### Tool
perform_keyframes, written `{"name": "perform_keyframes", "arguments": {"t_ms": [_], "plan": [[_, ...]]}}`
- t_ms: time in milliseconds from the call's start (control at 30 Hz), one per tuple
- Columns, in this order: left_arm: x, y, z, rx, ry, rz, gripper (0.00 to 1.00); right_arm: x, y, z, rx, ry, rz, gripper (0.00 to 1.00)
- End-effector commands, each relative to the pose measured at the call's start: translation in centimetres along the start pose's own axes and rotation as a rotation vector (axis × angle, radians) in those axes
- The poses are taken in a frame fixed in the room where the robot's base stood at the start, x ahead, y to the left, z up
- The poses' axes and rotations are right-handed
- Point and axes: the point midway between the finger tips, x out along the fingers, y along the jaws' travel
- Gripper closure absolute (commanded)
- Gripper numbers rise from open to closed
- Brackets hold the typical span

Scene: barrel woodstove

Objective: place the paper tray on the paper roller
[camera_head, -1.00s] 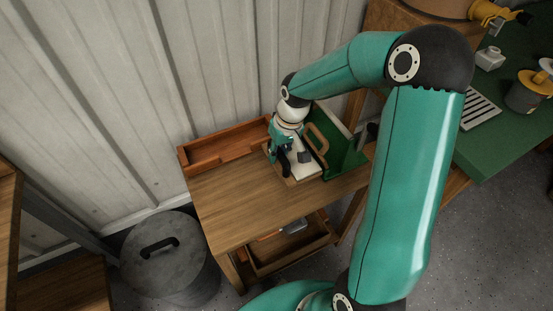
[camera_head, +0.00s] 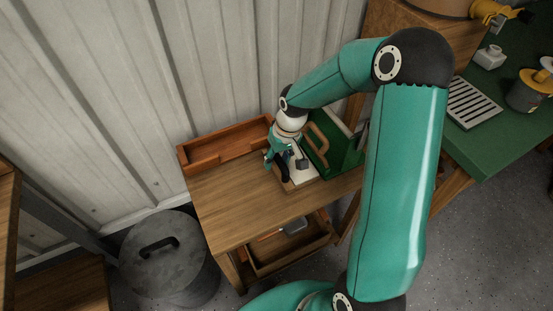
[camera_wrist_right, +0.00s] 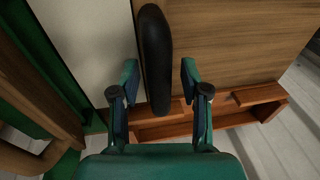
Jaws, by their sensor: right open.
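My right gripper (camera_head: 279,158) is low over the left side of a white-topped board with a wooden edge (camera_head: 303,180) on the wooden table. I cannot tell whether this board is the paper tray or part of the paper roller. In the wrist view the gripper (camera_wrist_right: 159,78) is open, with its fingers on either side of a long black rounded bar (camera_wrist_right: 155,45). Contact with the bar is unclear. The white surface (camera_wrist_right: 85,35) shows left of the bar. A small dark block (camera_head: 302,163) shows near the gripper in the head view. My left gripper is out of view.
A green case with a wooden handle (camera_head: 318,137) stands right of the board. A reddish wooden open box (camera_head: 225,150) lies along the wall; it also shows in the wrist view (camera_wrist_right: 205,118). The table's front left (camera_head: 235,215) is clear. A lidded metal bin (camera_head: 170,265) stands left.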

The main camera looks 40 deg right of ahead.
Motion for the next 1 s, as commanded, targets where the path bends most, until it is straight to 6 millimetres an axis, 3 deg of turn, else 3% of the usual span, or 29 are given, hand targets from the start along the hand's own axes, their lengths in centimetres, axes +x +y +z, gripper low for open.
{"name": "perform_keyframes", "arguments": {"t_ms": [267,700,1000], "plan": [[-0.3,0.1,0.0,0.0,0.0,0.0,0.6,-1.1,0.0,-0.1,0.0,0.002,0.0,0.54],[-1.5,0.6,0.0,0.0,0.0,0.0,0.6,-9.4,0.0,-0.1,0.0,0.005,0.001,0.54],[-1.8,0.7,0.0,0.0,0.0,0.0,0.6,-12.2,-0.1,0.0,0.0,0.001,0.0,0.54]]}}
